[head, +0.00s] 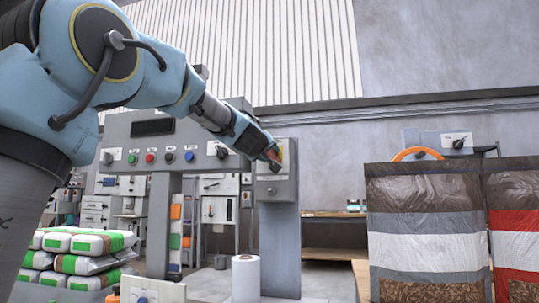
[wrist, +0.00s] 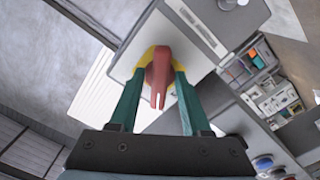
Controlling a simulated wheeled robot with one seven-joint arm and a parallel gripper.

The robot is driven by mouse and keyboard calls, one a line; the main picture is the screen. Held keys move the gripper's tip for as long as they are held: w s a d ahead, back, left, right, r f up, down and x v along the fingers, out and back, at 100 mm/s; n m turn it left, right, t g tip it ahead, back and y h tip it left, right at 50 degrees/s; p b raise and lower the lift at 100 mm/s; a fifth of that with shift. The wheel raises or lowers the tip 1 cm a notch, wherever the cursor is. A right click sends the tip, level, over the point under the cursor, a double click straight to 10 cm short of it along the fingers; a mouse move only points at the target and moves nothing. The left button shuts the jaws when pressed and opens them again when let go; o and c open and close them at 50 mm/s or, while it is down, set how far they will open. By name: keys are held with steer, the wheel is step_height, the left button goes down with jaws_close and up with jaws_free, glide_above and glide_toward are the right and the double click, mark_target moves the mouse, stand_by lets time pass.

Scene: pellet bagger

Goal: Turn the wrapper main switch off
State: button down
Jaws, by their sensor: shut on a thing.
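The main switch is a red rotary handle (wrist: 158,77) on a yellow plate (wrist: 147,69), on the face of a grey box. In the wrist view the handle runs nearly straight down the picture, towards my gripper. My gripper (wrist: 159,84) has green fingers, one on each side of the handle, shut on it. In the head view my gripper (head: 272,154) is at the upper part of the grey box (head: 277,190) on its post and hides most of the switch. I cannot read any on or off marking.
A grey frame with a row of buttons and knobs (head: 169,156) stands just left of the box. Filled bags (head: 85,243) are stacked at lower left. A white roll (head: 245,277) stands below the box. Large sacks (head: 425,237) fill the right.

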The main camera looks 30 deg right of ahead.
steer(key=n, duration=0.5)
steer(key=shift+n, duration=0.4)
steer(key=n, duration=0.5)
steer(key=shift+r, duration=0.1)
stand_by(0.3)
steer(key=c, duration=0.7)
jaws_free()
steer(key=b+v, duration=0.2)
steer(key=v, duration=0.9)
